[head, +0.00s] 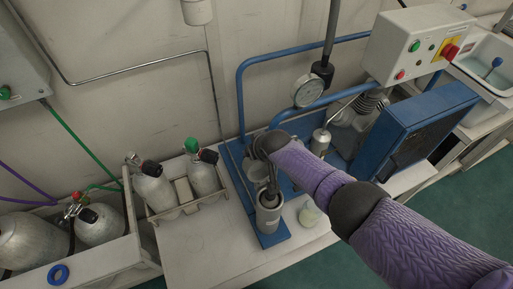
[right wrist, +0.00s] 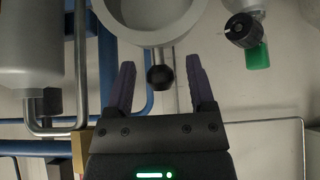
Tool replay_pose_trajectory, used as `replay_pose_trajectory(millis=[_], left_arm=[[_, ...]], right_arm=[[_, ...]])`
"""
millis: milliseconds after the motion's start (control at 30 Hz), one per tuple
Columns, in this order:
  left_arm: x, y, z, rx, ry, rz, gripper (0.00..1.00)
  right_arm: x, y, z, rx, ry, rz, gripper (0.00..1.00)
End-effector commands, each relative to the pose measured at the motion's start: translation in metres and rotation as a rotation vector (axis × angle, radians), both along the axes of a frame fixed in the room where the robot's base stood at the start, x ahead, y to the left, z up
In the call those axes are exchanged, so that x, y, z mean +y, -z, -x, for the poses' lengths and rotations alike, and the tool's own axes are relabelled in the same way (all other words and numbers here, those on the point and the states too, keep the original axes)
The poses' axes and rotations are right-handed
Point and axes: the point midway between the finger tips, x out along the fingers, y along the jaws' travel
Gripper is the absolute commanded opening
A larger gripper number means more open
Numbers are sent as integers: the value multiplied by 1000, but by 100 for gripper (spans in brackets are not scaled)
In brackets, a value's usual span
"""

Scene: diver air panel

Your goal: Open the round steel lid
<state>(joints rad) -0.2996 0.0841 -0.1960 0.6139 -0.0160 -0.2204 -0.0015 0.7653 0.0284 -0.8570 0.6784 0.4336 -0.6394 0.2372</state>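A round steel lid (head: 255,172) shows in the head view, partly behind my right gripper, above a grey cylindrical canister (head: 268,218) on a blue base. I cannot tell how far it is raised. In the right wrist view, a pale round rim (right wrist: 190,22) fills the top middle, with a black ball knob (right wrist: 161,77) below it. My right gripper (right wrist: 160,82) is open, with the knob between its fingers and a gap on both sides. In the head view, my right gripper (head: 271,180) points down at the canister. My left gripper is out of view.
Two grey cylinders (head: 153,188) stand in a crate left of the canister. A pressure gauge (head: 307,91) and blue pipes (head: 262,60) stand behind. A blue louvred box (head: 420,130) is at right. A small glass dish (head: 309,215) lies near the canister.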

Motion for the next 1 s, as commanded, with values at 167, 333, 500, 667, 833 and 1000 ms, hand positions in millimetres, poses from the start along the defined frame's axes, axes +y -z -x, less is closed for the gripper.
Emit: replay_pose_trajectory(millis=[167, 333, 500, 667, 833, 1000], left_arm=[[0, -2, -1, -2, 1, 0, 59], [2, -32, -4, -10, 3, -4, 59], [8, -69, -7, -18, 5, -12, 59], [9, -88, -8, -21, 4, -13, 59], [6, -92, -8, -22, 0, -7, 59], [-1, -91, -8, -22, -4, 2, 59]], right_arm=[[0, -2, 0, -1, 0, 0, 70], [-4, -26, 11, -1, -1, -1, 70], [-12, -57, 31, -1, 0, 0, 70], [-17, -76, 47, 0, 0, -2, 70], [-20, -82, 54, 0, 0, 0, 70], [-20, -81, 54, 0, 0, 0, 70]])
